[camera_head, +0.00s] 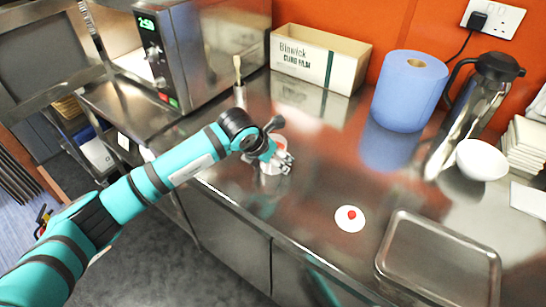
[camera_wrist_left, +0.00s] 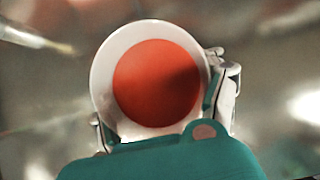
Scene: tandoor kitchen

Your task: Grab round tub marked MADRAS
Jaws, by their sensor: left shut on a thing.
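A round white tub (camera_wrist_left: 104,75) with an orange-red top (camera_wrist_left: 156,84) fills the middle of the left wrist view. No MADRAS lettering can be read on it. My left gripper (camera_wrist_left: 165,125) is shut on the tub, with one finger on each side of its wall. In the head view the left gripper (camera_head: 277,162) is over the steel counter, left of the middle. It hides much of the tub there, and whether the tub touches the counter is hard to tell. My right gripper is not in view.
A flat white disc with a red centre (camera_head: 350,218) and a steel tray (camera_head: 438,258) lie to the right. Behind stand a cling film box (camera_head: 318,58), a blue paper roll (camera_head: 409,90), a steel flask (camera_head: 485,85) and a white bowl (camera_head: 482,160). An oven (camera_head: 210,45) stands left.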

